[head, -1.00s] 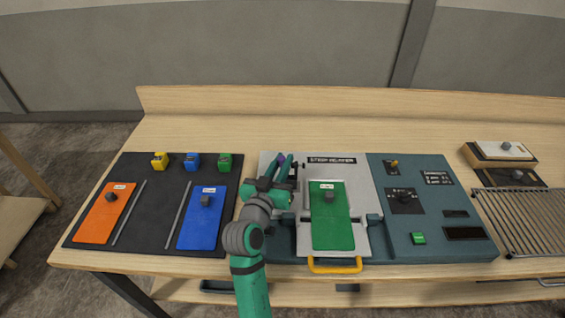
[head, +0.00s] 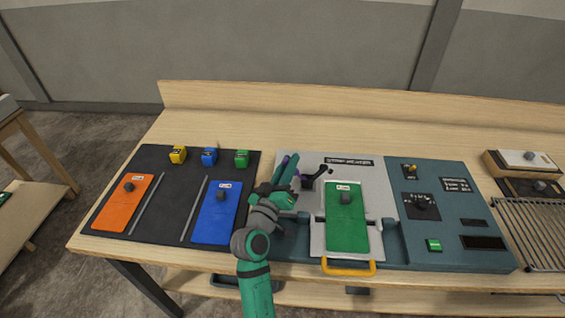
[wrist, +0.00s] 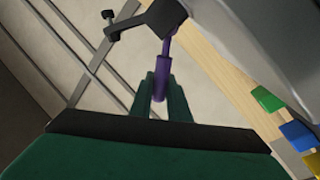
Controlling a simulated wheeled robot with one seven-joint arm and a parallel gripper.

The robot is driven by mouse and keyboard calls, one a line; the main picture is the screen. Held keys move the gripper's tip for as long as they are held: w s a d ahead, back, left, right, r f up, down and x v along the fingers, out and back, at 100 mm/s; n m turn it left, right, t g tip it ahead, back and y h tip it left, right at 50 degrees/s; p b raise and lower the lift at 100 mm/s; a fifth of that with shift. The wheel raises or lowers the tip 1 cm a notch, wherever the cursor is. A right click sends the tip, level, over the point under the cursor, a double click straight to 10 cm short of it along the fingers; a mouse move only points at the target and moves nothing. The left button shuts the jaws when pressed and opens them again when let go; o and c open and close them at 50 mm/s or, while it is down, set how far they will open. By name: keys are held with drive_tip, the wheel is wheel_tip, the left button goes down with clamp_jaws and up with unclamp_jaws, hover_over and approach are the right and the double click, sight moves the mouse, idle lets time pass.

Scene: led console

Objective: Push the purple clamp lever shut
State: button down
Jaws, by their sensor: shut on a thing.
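The purple clamp lever (wrist: 161,75) lies between the two green fingers of my gripper (wrist: 155,95) in the wrist view, with the fingers shut around its handle. The lever joins a dark clamp piece (wrist: 150,18) above it. In the head view my gripper (head: 287,170) is over the left part of the grey strip-heater console (head: 375,181), and only small bits of purple show beside its fingers. The black clamp arm (head: 318,174) sticks up to the right of my gripper. A green plate (head: 347,228) lies on the console.
A black mat (head: 178,198) at left holds an orange plate (head: 122,203), a blue plate (head: 217,213) and yellow, blue and green blocks. A yellow handle (head: 348,268) is at the console's front. A wire rack (head: 540,228) is at right.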

drive_tip(key=shift+a+f+n, duration=0.25)
drive_tip(key=shift+a+n, duration=0.05)
drive_tip(key=shift+n, duration=0.4)
drive_tip(key=c, duration=2)
unclamp_jaws()
drive_tip(key=shift+r, duration=0.35)
wheel_tip(320, 180, up, 3)
drive_tip(key=shift+f+t, duration=0.2)
drive_tip(key=shift+t, duration=0.1)
drive_tip(key=s+r, duration=0.3)
drive_tip(key=s, duration=0.1)
drive_tip(key=s+r, duration=0.3)
drive_tip(key=s, duration=0.2)
drive_tip(key=s+r, duration=0.3)
drive_tip(key=s, duration=0.2)
drive_tip(key=shift+r, duration=0.3)
